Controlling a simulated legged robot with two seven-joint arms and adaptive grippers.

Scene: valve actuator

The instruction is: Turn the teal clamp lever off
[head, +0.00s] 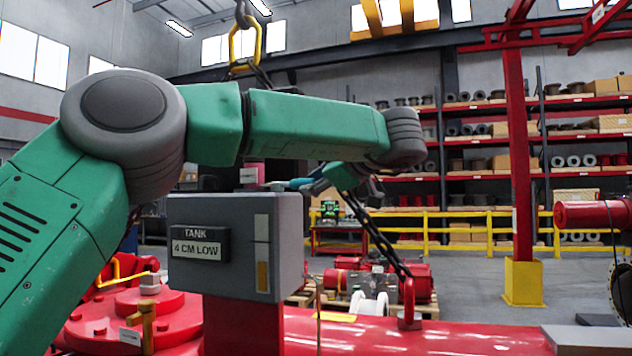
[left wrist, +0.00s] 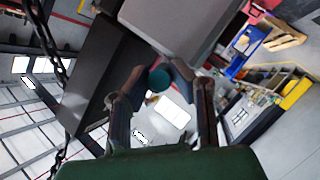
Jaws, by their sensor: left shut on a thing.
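The teal clamp lever shows as a round teal end (left wrist: 159,80) in the left wrist view, between my fingertips. My left gripper (left wrist: 157,75) is shut on it, one finger on each side. In the head view my left arm arches over the grey box (head: 225,210) and bends back, with the left gripper (head: 280,186) small behind the box's top edge. The lever's pivot and exact angle are hidden there by the box and the arm. My right gripper is in neither view.
The grey box carries a "TANK 4 CM LOW" label (head: 200,247) and stands on a red post above a red tank (head: 400,335). A dark chain (head: 380,235) hangs down to a lug on the tank. Yellow railing and red shelves stand far behind.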

